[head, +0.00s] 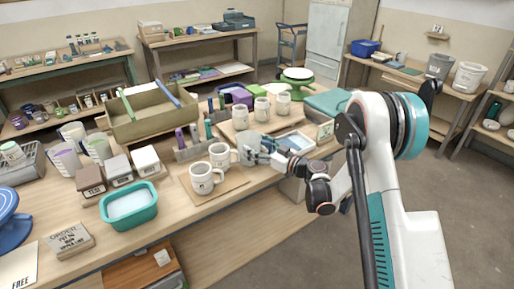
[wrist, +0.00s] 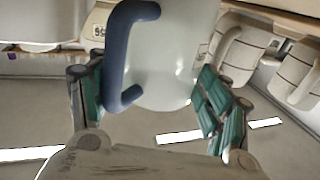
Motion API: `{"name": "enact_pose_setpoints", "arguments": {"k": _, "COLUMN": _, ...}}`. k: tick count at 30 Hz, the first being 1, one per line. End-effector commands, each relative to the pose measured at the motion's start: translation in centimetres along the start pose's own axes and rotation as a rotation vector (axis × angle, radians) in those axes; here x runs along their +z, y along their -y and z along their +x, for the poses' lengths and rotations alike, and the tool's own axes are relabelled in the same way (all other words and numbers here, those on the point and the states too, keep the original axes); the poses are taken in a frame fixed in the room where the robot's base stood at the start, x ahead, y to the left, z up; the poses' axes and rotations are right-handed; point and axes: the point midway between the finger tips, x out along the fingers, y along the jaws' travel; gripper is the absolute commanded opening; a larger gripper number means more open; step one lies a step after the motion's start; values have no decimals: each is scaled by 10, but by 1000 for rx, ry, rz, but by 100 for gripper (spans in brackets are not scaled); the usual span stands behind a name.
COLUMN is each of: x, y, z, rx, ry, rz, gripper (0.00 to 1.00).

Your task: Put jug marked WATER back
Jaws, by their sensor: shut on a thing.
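A pale jug with a dark blue handle (wrist: 160,60) fills the upper middle of the wrist view, between the teal-padded fingers of my gripper (wrist: 150,88). My gripper is shut on the jug. In the head view my gripper (head: 258,153) is over the right part of the workbench (head: 235,210), and the greyish jug (head: 248,142) shows partly behind its fingers. No WATER marking on the jug can be read in either view. I cannot tell whether its base touches anything.
Two mugs (head: 203,179) stand on a board left of my gripper; several more (head: 262,108) stand behind it. A pale tray (head: 296,142) lies to the right. A teal tub (head: 130,206) and small boxes stand left. A side table (head: 425,82) holds buckets.

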Motion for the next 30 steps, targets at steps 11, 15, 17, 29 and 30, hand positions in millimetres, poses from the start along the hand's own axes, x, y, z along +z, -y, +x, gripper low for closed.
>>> {"name": "enact_pose_setpoints", "arguments": {"k": 11, "x": 2, "y": 0, "z": 0, "rx": 0, "ry": 0, "rz": 0, "gripper": 91}}
{"name": "enact_pose_setpoints", "arguments": {"k": 15, "x": 2, "y": 0, "z": 0, "rx": 0, "ry": 0, "rz": 0, "gripper": 91}}
{"name": "enact_pose_setpoints", "arguments": {"k": 17, "x": 2, "y": 0, "z": 0, "rx": 0, "ry": 0, "rz": 0, "gripper": 91}}
{"name": "enact_pose_setpoints", "arguments": {"k": 29, "x": -3, "y": -2, "z": -50, "rx": 3, "ry": 0, "rz": 0, "gripper": 91}}
{"name": "enact_pose_setpoints", "arguments": {"k": 30, "x": -3, "y": -2, "z": -59, "rx": 4, "ry": 0, "rz": 0, "gripper": 91}}
